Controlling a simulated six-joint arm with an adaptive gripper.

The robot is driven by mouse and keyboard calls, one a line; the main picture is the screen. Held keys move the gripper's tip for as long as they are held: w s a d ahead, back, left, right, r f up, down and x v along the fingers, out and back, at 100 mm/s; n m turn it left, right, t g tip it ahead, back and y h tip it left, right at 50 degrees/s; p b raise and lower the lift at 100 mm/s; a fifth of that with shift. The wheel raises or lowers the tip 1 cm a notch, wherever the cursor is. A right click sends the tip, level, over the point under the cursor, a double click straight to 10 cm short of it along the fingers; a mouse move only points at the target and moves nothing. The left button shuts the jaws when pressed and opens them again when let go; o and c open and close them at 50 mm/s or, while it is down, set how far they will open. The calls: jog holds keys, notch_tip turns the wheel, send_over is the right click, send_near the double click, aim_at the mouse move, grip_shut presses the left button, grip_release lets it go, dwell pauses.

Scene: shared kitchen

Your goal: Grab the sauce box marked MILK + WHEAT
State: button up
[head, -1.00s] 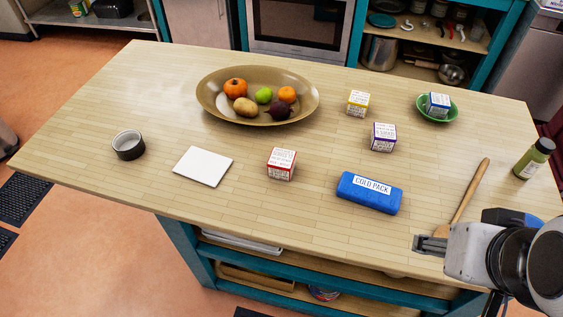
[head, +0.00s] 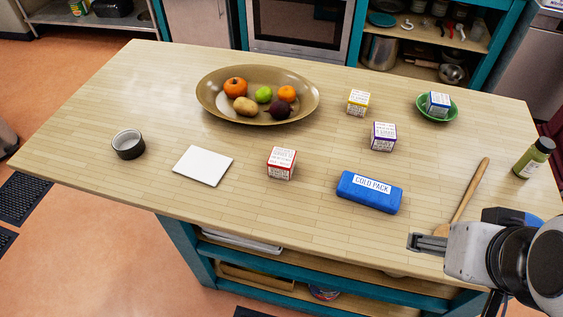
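Four small sauce boxes are in the head view, each with white printed faces. The red-edged box (head: 281,163) is at the front middle of the table, and the purple-edged box (head: 383,137) is right of it and farther back. The yellow-edged box (head: 358,103) is behind the purple one. The blue-edged box (head: 437,104) sits in a green bowl (head: 424,114). The print is too small to read, so I cannot tell which says MILK + WHEAT. My gripper (head: 422,242) is over the front right table edge, away from all boxes; its finger opening is unclear.
A blue cold pack (head: 369,193) lies between my gripper and the red-edged box. A wooden spoon (head: 470,193) lies partly behind my gripper. A green bottle (head: 534,158) stands at the right edge. A large fruit bowl (head: 210,98), a white board (head: 203,166) and a dark tin (head: 128,145) are left.

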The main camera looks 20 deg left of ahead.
jog(key=shift+w+a, duration=0.1)
jog(key=t+y, duration=0.4)
send_over(277, 163)
jog(key=s+d, duration=0.2)
jog(key=d, duration=0.1)
notch_tip(277, 163, down, 7)
jog(key=a+f+t+h, duration=0.1)
jog(key=f, duration=0.1)
jog(key=s+f+t+h, duration=0.1)
jog(key=f, duration=0.1)
jog(key=s+a+f, duration=0.1)
jog(key=f, duration=0.1)
jog(key=shift+s+a+f+t+h, duration=0.1)
jog(key=shift+a+f+t+h, duration=0.2)
jog(key=shift+f+t+h, duration=0.1)
jog(key=shift+s+d+f+t+h, duration=0.2)
jog(key=shift+s+f+t+h, duration=0.4)
jog(key=shift+s+h, duration=0.15)
jog(key=shift+s, duration=0.1)
